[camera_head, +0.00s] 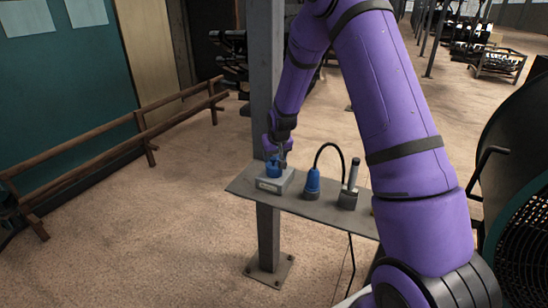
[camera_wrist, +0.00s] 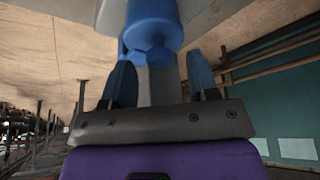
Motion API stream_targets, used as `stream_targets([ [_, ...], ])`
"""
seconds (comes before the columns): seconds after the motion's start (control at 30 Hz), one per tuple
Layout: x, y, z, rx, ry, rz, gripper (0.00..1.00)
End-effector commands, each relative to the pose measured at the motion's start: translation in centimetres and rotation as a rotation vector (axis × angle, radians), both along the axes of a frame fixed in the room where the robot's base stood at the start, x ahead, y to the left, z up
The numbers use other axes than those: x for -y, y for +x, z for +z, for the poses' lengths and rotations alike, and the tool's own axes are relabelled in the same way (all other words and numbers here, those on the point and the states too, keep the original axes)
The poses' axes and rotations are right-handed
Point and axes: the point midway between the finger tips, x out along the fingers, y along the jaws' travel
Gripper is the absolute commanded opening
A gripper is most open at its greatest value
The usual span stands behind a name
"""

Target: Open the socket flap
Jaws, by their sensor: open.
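The blue socket (camera_head: 273,168) sits on a grey box (camera_head: 270,184) at the left end of a narrow grey shelf. My gripper (camera_head: 277,153) is right above the socket, its fingers partly hidden behind my wrist. In the wrist view the socket is a blue cylinder with a round blue end part (camera_wrist: 152,28).
A blue plug (camera_head: 312,186) with a black cable stands on the shelf (camera_head: 328,206) right of the box. A grey cylinder in a dark holder (camera_head: 349,192) stands further right. A grey post (camera_head: 265,80) rises behind the shelf. A wooden rail (camera_head: 100,149) runs along the left wall.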

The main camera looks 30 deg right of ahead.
Motion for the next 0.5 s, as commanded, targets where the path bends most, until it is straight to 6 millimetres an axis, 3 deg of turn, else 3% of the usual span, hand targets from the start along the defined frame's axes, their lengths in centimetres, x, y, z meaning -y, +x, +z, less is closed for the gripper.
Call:
stream_targets([
  [0.43,0.06,0.45,-1.01,0.001,0.0,0.0,0.54],
  [0.47,0.06,0.45,-1.02,0.001,0.0,0.0,0.52],
  [0.5,0.06,0.45,-1.01,0.001,0.0,0.0,0.43],
])
